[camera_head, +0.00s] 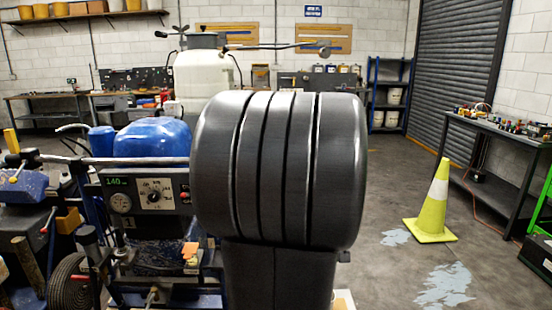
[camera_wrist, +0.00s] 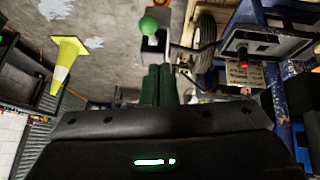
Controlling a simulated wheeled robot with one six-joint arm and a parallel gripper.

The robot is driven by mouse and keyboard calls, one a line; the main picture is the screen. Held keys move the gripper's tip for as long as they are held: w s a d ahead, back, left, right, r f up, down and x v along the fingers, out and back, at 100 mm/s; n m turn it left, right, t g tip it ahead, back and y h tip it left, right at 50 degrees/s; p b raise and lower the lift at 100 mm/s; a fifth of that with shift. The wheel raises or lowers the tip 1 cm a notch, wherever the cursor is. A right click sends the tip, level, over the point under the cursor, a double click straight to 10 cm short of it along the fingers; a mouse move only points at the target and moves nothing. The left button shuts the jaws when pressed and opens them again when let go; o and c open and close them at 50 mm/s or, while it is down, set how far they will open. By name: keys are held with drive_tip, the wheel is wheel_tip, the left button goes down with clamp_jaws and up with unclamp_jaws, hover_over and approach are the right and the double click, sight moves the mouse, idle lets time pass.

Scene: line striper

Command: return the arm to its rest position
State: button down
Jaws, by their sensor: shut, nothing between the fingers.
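My gripper (camera_wrist: 158,68) shows in the wrist view as two dark green fingers side by side, closed together with nothing between them. It points toward a green round knob (camera_wrist: 148,25) on a grey box and looks apart from it, though the distance is hard to judge. My dark grey arm link fills the middle of the head view and hides part of the line striper (camera_head: 152,138). The striper has a blue cover and a control panel (camera_head: 150,196) with a green "140" display and a dial. My gripper is not visible in the head view.
A yellow-and-white cone (camera_head: 433,205) stands on the floor at right; it also shows upside down in the wrist view (camera_wrist: 66,62). A workbench (camera_head: 500,139) with small items is behind it. Pale paint patches (camera_head: 445,284) mark the floor. Open floor lies right of my arm.

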drive_tip(key=s+r+t+b, duration=0.4)
drive_tip(key=s+r+b, duration=0.2)
drive_tip(key=s, duration=0.3)
drive_tip(key=s+f+x, duration=0.1)
drive_tip(key=f+x, duration=0.1)
drive_tip(key=x, duration=0.6)
drive_tip(key=w+r+g+p, duration=0.2)
drive_tip(key=w+g+p, duration=0.55)
drive_tip(key=p, duration=1.05)
drive_tip(key=s+a+r+g+b, duration=0.1)
drive_tip(key=s+r+b, duration=0.1)
drive_tip(key=r, duration=0.7)
drive_tip(key=shift+s+a+r+h, duration=0.25)
drive_tip(key=shift+s+h, duration=0.05)
drive_tip(key=shift+s, duration=0.25)
drive_tip(key=shift+g, duration=0.25)
